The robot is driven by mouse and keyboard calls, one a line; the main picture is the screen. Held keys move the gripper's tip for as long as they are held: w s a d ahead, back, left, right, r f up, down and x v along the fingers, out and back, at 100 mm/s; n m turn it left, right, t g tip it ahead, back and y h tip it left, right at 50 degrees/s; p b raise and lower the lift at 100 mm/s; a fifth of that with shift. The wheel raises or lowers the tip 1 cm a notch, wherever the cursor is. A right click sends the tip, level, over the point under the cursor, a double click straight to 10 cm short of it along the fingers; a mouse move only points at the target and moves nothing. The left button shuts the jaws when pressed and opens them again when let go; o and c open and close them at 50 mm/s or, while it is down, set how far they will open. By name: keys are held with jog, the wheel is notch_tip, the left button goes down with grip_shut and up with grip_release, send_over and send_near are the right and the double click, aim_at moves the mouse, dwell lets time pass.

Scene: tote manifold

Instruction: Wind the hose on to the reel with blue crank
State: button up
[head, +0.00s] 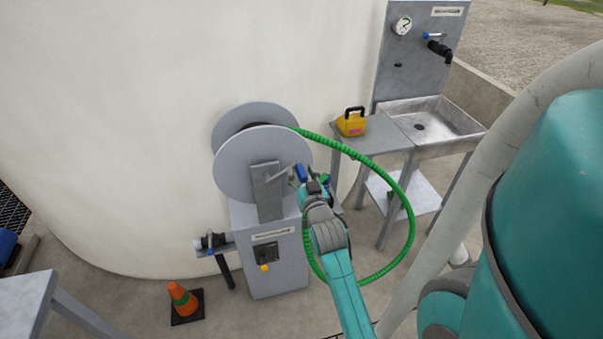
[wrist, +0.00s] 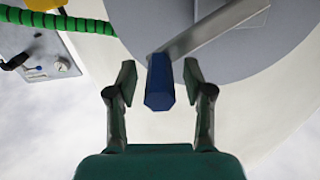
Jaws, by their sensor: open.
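The hose reel (head: 262,165) has two grey discs and stands on a grey pedestal (head: 275,270). Its blue crank handle (head: 301,173) sits on a metal arm in front of the near disc. In the wrist view the blue handle (wrist: 159,82) lies between the two fingertips, with visible gaps on both sides. My gripper (wrist: 158,90) is open around it, not closed on it. In the head view my gripper (head: 311,182) is at the reel's right side. The green hose (head: 404,190) leaves the top of the reel and hangs in a wide loop to the right.
A grey bench with a sink (head: 432,124) stands right of the reel, with a yellow case (head: 351,122) on it. An orange cone (head: 182,300) stands on the floor at lower left. A large pale tank wall (head: 120,130) is behind the reel.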

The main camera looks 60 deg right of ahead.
jog(key=shift+d, duration=0.1)
jog(key=shift+c, duration=0.3)
grip_shut()
jog(key=shift+f, duration=0.1)
